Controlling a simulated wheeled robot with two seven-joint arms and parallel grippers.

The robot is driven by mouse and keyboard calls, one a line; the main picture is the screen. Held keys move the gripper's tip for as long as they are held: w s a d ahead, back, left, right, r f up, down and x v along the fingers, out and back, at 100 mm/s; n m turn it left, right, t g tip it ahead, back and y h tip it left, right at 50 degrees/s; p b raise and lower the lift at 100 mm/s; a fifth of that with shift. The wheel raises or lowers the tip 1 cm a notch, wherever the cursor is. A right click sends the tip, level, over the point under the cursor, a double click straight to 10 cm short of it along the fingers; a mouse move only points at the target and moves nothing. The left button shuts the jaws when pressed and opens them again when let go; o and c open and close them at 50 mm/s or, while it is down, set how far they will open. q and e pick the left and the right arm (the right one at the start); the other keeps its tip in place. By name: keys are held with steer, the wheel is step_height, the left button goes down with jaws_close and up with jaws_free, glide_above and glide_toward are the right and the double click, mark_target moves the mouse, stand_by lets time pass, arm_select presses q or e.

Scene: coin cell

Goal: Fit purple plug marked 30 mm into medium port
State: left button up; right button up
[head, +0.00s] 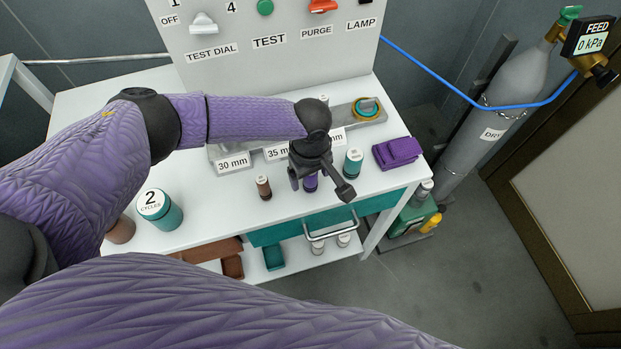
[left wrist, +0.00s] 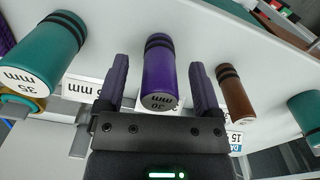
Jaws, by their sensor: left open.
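The purple plug (left wrist: 160,72) stands upright on the white table; its end reads 30 mm in the left wrist view. My left gripper (left wrist: 159,64) is open, with one finger on each side of the plug and a gap showing on both sides. In the head view, the purple plug (head: 310,183) shows partly behind the left gripper (head: 321,180). The grey port block (head: 369,110) lies behind, with labels reading 30 mm, 35 mm and one partly covered. My left arm hides most of the block, and I cannot make out the medium port. My right gripper is out of view.
A brown plug (head: 263,187) stands left of the gripper and a teal plug (head: 353,162) right of it. A purple block (head: 397,152) lies near the right edge. A teal "2 cycles" cylinder (head: 160,209) stands at the left. The control panel (head: 270,62) rises behind.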

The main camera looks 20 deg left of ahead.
arm_select(q)
steer(key=shift+r, duration=0.1)
jaws_close()
